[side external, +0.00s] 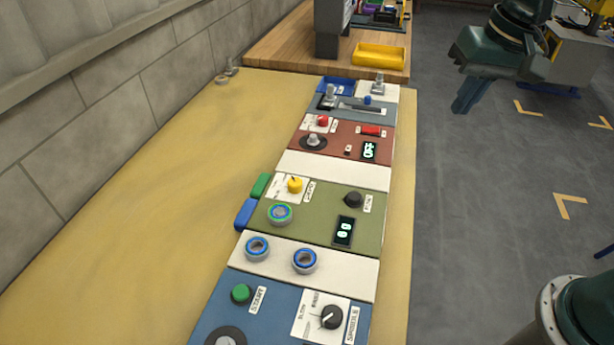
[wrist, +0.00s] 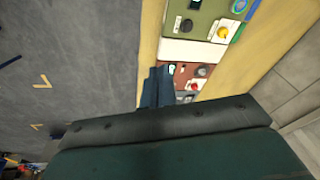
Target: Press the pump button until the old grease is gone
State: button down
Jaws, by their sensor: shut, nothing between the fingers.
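The olive-green panel (side external: 320,225) carries a yellow button (side external: 295,185) on a white plate; its label is too small to read surely. The button also shows in the wrist view (wrist: 222,32). On the same panel are a black knob (side external: 353,199), a small lit display (side external: 344,231) that seems to read 00, and a ringed round cup (side external: 280,214) with blue and green in it. My gripper (side external: 467,97) is shut and empty, in the air to the right of the panels, apart from the button. Its dark fingers (wrist: 155,88) show in the wrist view.
A red-brown panel (side external: 340,141) with a red button and a lit display lies behind. A blue panel (side external: 275,308) with a green button lies in front. Two ringed cups (side external: 257,248) sit on the white strip. A yellow tray (side external: 379,56) stands at the back. The tabletop left is clear.

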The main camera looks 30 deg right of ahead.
jog(key=w+a+f+m+g, duration=0.1)
jog(key=w+a+f+m, duration=0.1)
jog(key=w+a+f, duration=0.4)
jog(key=m+g, duration=0.2)
send_over(356, 196)
notch_tip(356, 196, down, 6)
jog(key=shift+w, duration=0.1)
jog(key=shift+f, duration=0.1)
notch_tip(356, 196, down, 14)
jog(key=shift+r, duration=0.1)
dwell(0.8)
